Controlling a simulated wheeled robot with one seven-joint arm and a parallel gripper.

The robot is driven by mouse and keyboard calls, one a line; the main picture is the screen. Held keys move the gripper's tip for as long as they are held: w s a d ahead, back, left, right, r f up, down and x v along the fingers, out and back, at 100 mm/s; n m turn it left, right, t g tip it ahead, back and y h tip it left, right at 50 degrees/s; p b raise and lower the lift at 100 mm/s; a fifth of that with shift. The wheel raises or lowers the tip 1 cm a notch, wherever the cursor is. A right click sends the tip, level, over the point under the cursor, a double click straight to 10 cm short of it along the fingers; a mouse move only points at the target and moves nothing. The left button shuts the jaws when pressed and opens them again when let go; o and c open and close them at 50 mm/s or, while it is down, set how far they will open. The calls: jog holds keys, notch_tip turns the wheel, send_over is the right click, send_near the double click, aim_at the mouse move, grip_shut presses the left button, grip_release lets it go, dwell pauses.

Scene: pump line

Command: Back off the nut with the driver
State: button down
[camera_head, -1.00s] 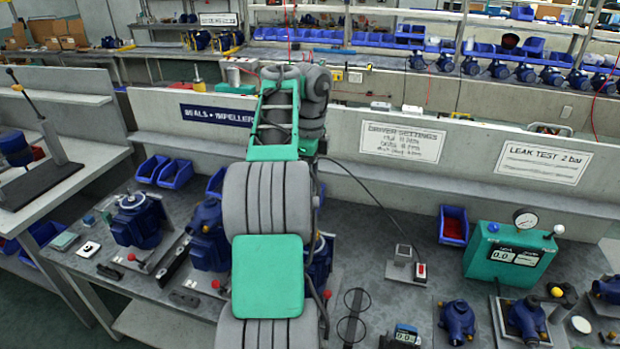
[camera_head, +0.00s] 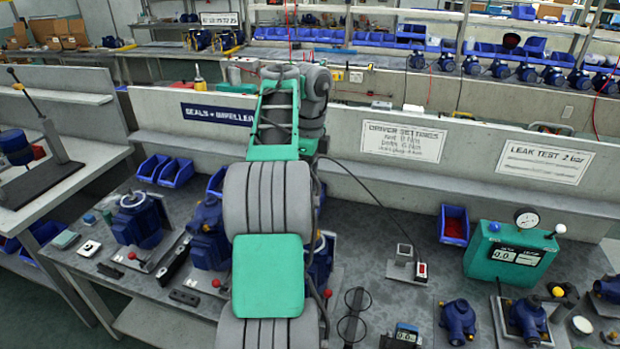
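My own arm, grey and green, fills the middle of the head view and hides part of the bench. My gripper is not visible; it is behind or below the arm. I cannot make out the nut or the driver. Blue pumps stand on the bench: one at the left (camera_head: 137,222), one beside my arm (camera_head: 208,235), and one partly hidden just right of my arm (camera_head: 320,262). A small stand with a red-tipped switch box (camera_head: 421,270) sits right of the arm, with a black cable running up from it.
A green leak tester (camera_head: 508,255) with a gauge stands at the right, near more blue pumps (camera_head: 458,321). Blue bins (camera_head: 176,172) line the back. Bare bench shows right of my arm (camera_head: 385,225).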

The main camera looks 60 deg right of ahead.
jog(key=shift+a+f+b, duration=0.1)
jog(key=shift+f+b, duration=0.45)
jog(key=shift+f, duration=0.2)
dwell(1.8)
jog(key=shift+r, duration=0.3)
dwell(2.8)
jog(key=shift+a, duration=0.25)
dwell(0.8)
jog(key=shift+r, duration=0.1)
